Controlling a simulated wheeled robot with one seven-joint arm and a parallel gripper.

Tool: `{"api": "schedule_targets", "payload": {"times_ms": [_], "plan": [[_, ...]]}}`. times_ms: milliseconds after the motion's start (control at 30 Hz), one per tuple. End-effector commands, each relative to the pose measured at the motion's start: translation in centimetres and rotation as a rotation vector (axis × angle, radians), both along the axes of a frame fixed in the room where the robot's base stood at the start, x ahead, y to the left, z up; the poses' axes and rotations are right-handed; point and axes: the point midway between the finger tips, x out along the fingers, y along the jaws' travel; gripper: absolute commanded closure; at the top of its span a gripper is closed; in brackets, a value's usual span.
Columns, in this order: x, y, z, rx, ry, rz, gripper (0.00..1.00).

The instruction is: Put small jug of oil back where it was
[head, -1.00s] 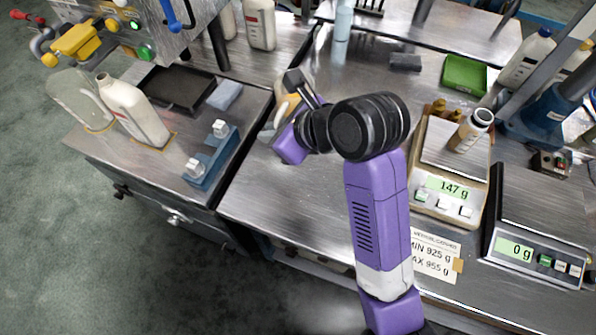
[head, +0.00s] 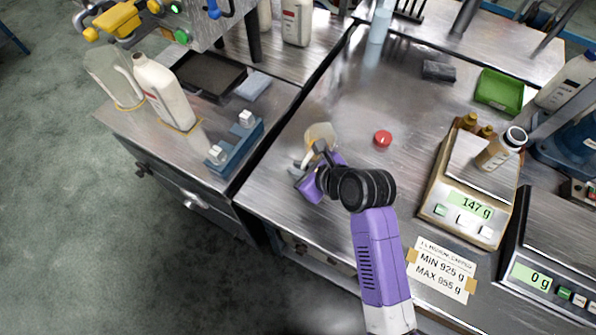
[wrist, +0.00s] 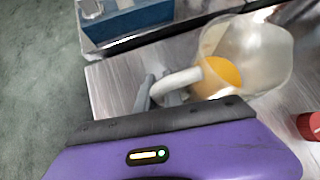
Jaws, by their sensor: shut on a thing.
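The small jug of oil (head: 320,134) is a pale translucent jug with a white handle, over the left part of the right-hand metal bench. In the wrist view the jug (wrist: 262,52) is tilted and shows yellow oil inside. My gripper (head: 309,166) is shut on its handle. In the wrist view, my grey fingers (wrist: 158,92) are at the handle, left of the body. I cannot tell whether the jug touches the bench.
A red cap (head: 383,138) lies right of the jug. A scale reading 147 g (head: 470,203) carries a small bottle (head: 497,150). A blue block fixture (head: 236,151) and white jug (head: 163,94) stand on the left bench, across a gap. The bench behind the jug is clear.

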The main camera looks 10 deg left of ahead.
Motion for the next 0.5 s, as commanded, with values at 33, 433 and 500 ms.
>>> {"api": "schedule_targets", "payload": {"times_ms": [33,433,500], "plan": [[0.0,0.0,-0.8,0.0,0.002,0.001,1.0],[0.0,0.1,-2.2,0.001,-0.002,0.0,1.0],[0.0,0.0,-2.3,0.001,-0.002,0.001,1.0]]}}
